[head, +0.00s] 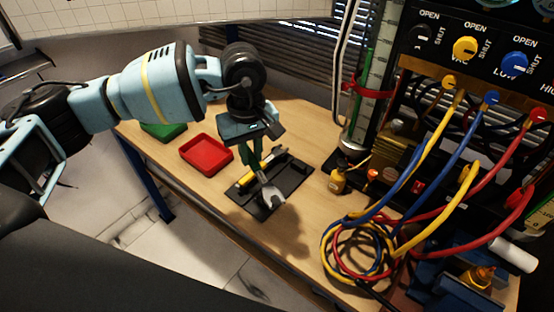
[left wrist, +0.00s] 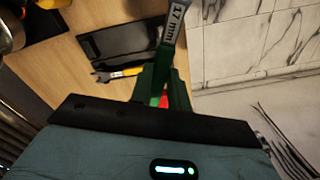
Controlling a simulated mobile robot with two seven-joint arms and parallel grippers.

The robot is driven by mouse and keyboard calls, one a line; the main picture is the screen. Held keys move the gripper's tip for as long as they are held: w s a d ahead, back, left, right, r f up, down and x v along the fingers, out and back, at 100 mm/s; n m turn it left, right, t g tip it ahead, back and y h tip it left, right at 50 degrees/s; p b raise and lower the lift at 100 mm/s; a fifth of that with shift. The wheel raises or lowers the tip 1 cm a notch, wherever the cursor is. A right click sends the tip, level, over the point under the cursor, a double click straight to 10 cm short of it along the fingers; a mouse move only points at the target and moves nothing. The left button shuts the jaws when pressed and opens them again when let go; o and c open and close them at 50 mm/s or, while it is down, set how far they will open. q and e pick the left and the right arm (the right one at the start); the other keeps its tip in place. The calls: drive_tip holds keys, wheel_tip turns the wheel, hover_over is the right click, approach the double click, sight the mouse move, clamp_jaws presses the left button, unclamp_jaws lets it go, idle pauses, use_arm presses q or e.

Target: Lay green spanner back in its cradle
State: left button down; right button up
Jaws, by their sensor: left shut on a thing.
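The green spanner has a green handle (head: 251,155) and a steel open-ended head (head: 268,196). My left gripper (head: 254,143) is shut on its handle and holds it tilted, head downward, over the black cradle (head: 293,178). In the left wrist view the spanner's steel part (left wrist: 178,20), marked 17 mm, points away from my left gripper (left wrist: 162,90). The cradle (left wrist: 125,42) shows beside it there. I cannot tell whether the head touches the cradle. A yellow-handled spanner (left wrist: 122,73) lies at the cradle. My right gripper is not in view.
A red tray (head: 206,155) and a green tray (head: 163,131) stand left of the cradle on the wooden table. Coiled yellow, blue and red hoses (head: 350,245), a small yellow bottle (head: 338,181) and the gauge panel (head: 480,60) crowd the right.

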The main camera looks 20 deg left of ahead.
use_arm(q)
drive_tip(key=w+d+f+n, duration=0.1)
drive_tip(key=w+f+n, duration=0.2)
drive_tip(key=n, duration=0.8)
drive_tip(key=w+d+f+n, duration=0.2)
drive_tip(key=w+f+n, duration=0.2)
drive_tip(key=n, duration=0.7)
drive_tip(key=shift+d+f+n+p, duration=0.3)
drive_tip(key=shift+f+n+p, duration=0.1)
drive_tip(key=shift+f, duration=0.5)
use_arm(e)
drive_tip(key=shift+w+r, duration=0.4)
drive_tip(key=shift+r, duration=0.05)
use_arm(q)
drive_tip(key=shift+w, duration=0.1)
